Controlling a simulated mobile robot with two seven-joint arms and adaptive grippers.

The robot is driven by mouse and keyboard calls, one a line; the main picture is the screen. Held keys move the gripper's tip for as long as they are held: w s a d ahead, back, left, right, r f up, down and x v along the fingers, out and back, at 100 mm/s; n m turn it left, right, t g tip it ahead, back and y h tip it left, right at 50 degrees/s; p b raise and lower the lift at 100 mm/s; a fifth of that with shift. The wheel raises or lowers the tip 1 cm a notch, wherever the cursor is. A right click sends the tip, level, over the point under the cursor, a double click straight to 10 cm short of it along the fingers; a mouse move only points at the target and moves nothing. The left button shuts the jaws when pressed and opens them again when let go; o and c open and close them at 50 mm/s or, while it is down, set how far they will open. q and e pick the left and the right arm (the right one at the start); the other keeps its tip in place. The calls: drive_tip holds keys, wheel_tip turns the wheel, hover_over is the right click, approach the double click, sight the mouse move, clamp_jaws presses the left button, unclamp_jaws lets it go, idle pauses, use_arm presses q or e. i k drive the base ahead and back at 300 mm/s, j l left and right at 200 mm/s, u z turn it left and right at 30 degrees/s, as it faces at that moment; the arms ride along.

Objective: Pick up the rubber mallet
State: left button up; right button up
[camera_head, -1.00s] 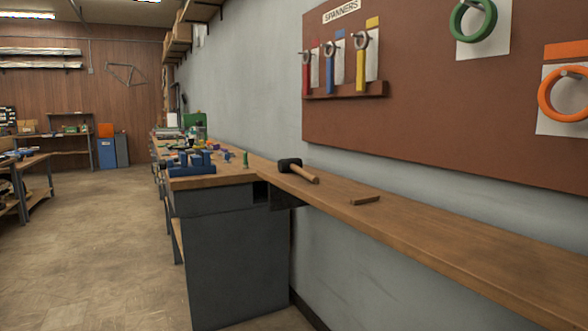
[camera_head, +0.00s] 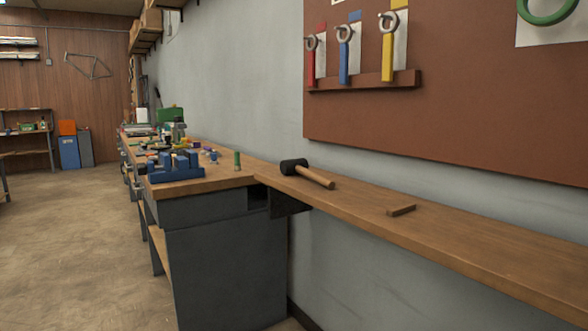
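The rubber mallet (camera_head: 308,171) lies on its side on the narrow wooden wall shelf (camera_head: 460,235), close to where the shelf meets the workbench. Its black head is at the left and its wooden handle points right and toward me. Nothing touches it. Neither of my grippers shows in the head view.
A workbench (camera_head: 215,183) with a blue tool holder (camera_head: 176,168) and a green upright item (camera_head: 237,160) stands left. A brown spanner board (camera_head: 450,120) hangs above. The floor (camera_head: 75,240) at left is clear.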

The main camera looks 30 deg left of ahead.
sight(298, 165)
drive_tip(key=i+j, duration=0.1)
drive_tip(key=j, duration=0.45)
drive_tip(key=i+j+z, duration=0.15)
drive_tip(key=j, duration=1)
drive_tip(key=i+j+z, duration=0.1)
drive_tip(key=j, duration=0.5)
